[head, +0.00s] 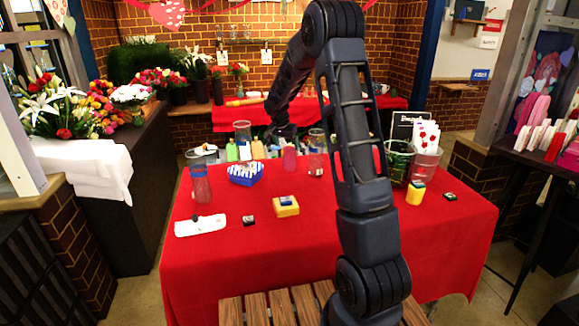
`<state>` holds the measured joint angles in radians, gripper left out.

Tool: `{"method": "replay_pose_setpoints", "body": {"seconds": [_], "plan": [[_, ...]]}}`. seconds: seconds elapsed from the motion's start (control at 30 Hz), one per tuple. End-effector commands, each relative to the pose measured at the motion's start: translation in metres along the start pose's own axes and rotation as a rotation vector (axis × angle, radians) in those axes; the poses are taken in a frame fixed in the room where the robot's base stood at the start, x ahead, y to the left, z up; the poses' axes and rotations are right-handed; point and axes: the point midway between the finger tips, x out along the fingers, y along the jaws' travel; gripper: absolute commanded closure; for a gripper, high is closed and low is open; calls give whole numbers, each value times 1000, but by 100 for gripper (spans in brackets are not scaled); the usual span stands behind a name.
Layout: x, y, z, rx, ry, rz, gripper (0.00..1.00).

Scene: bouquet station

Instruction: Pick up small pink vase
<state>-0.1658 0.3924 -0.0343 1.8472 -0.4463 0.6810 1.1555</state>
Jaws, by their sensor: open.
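The small pink vase (290,159) stands upright toward the back of the red-covered table (262,262), among other small vessels. My gripper (281,138) is just above and slightly left of it in the picture, pointing down. The gripper is open, with nothing seen held in it. Its fingertips are dark and small here, so I cannot tell whether they touch the vase or the vessels beside it.
Small green (232,152) and yellow (257,149) bottles stand left of the vase, and a clear glass (316,158) stands right. The front of the table is clear.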

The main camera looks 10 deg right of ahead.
Motion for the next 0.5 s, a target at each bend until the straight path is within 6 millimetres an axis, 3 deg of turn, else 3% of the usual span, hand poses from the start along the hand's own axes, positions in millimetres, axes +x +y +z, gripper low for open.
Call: {"method": "replay_pose_setpoints", "body": {"seconds": [0.33,0.5], "plan": [[42,7,2,0,-2,2,21],[50,7,1,1,0,1,21]]}}
